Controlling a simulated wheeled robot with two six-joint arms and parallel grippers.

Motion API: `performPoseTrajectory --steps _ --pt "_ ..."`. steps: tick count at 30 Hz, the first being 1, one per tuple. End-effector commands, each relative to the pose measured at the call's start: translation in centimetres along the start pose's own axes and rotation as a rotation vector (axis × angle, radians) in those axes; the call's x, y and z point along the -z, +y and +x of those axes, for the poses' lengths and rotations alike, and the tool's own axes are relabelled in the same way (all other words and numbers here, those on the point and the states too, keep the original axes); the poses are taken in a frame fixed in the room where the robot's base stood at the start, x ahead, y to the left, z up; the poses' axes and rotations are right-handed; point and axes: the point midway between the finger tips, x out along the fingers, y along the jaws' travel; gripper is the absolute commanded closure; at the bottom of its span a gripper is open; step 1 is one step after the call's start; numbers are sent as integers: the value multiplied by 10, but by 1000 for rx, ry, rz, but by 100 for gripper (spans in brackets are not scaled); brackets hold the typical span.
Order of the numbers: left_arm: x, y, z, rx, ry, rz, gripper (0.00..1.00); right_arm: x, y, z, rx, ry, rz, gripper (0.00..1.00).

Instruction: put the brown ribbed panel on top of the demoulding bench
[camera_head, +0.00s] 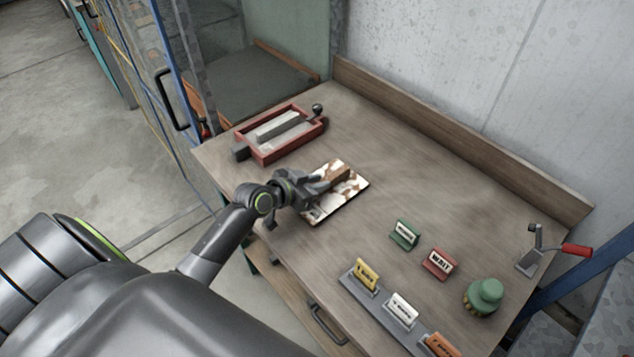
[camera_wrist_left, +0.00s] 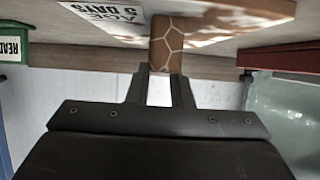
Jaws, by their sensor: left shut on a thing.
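The brown and white patterned panel (camera_head: 351,186) is over the wooden worktop (camera_head: 300,235), just right of my left gripper (camera_head: 335,178). Its raised brown rib (camera_wrist_left: 167,45) is between the fingers of my left gripper (camera_wrist_left: 164,80), which are shut on it. In the left wrist view, white lettering area (camera_wrist_left: 110,14) beside the rib reads "AGE 5 DAYS". I cannot tell whether the panel touches the worktop or hangs just above it. No label names the demoulding bench. My right gripper is out of view.
A red-framed mould (camera_head: 268,158) sits behind the panel. Green (camera_head: 405,235) and red (camera_head: 440,263) signs, a sign rack (camera_head: 385,310), a green knob (camera_head: 484,296) and a red-handled clamp (camera_head: 530,262) are to the right. A lower dark-topped surface (camera_head: 240,82) stands beyond.

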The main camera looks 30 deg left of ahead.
Motion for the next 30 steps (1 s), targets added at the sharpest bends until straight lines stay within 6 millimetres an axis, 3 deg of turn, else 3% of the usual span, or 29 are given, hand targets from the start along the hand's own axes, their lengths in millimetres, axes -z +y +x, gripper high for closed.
performPoseTrajectory --steps 12,13,17,30 --pt "-3 0 3 1 8 2 100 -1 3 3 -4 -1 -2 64" --pt "-5 0 3 0 2 1 77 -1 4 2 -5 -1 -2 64" --pt "-5 0 2 0 2 1 60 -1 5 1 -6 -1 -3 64" --pt "-4 -1 -5 1 1 3 59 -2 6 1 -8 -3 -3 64"
